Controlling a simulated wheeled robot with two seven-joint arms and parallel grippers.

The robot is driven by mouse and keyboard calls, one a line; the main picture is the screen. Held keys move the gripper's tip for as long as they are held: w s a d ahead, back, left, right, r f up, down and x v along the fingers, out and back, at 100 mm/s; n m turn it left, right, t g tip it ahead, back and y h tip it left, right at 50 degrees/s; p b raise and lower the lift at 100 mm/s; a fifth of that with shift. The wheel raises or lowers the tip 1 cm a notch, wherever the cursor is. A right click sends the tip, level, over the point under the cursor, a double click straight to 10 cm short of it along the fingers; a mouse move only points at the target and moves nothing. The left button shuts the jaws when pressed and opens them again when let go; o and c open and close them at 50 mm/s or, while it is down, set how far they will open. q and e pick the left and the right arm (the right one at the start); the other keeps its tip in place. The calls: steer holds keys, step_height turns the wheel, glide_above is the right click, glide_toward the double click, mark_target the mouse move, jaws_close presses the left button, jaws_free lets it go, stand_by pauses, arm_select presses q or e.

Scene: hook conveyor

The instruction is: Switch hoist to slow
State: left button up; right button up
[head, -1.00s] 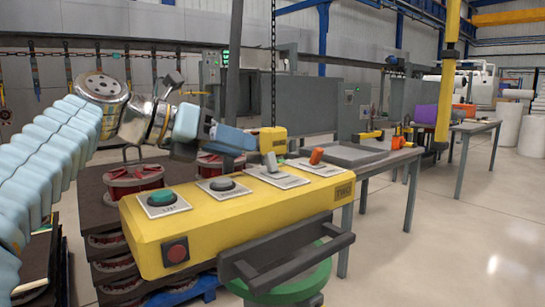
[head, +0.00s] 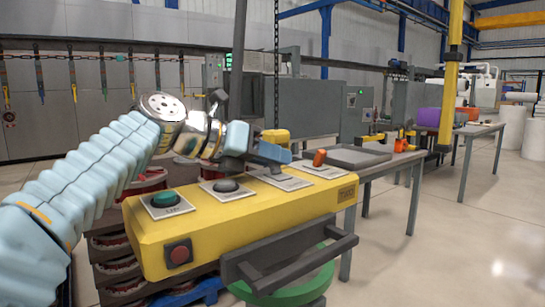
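The yellow control box (head: 235,226) stands in front of me. Its top carries a green button (head: 164,198), a dark button (head: 225,185), a grey lever switch (head: 276,172) and an orange-red lever switch (head: 319,157), each on a pale plate. The orange-red lever is tilted. A red button (head: 179,254) is on the front. My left gripper (head: 268,152) is at the grey lever, partly covering it; I cannot tell whether they touch. Its blue fingers overlap in view, so their gap is unclear. The plate labels are too small to read. My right gripper is out of view.
A dark bar handle (head: 295,258) juts from the box's front, above a green round base (head: 290,290). Red reels on dark racks stand behind the box at left. A grey table (head: 375,170) and a yellow post (head: 450,75) are to the right.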

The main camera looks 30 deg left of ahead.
mark_target(283, 181)
arm_select(q)
steer(key=shift+r, duration=0.1)
jaws_close()
steer(key=shift+s+d+r+m+y+p, duration=0.15)
steer(key=shift+d+m+y+p, duration=0.1)
steer(key=shift+m+y+p, duration=0.25)
steer(key=shift+s+d+m+t+y, duration=0.15)
steer(key=shift+d+m+t+y, duration=0.2)
steer(key=shift+m, duration=0.55)
steer(key=shift+s+d+f+m+t+y, duration=0.15)
steer(key=shift+d+m+y, duration=0.2)
steer(key=shift+m, duration=0.3)
steer(key=shift+s+d+m+t+y, duration=0.1)
steer(key=shift+d+m+t+y, duration=0.1)
steer(key=shift+m+y, duration=0.35)
steer(key=shift+s+d+f+m+t+y, duration=0.1)
steer(key=shift+d+m+y, duration=0.2)
steer(key=shift+m, duration=0.4)
steer(key=o, duration=0.7)
jaws_free()
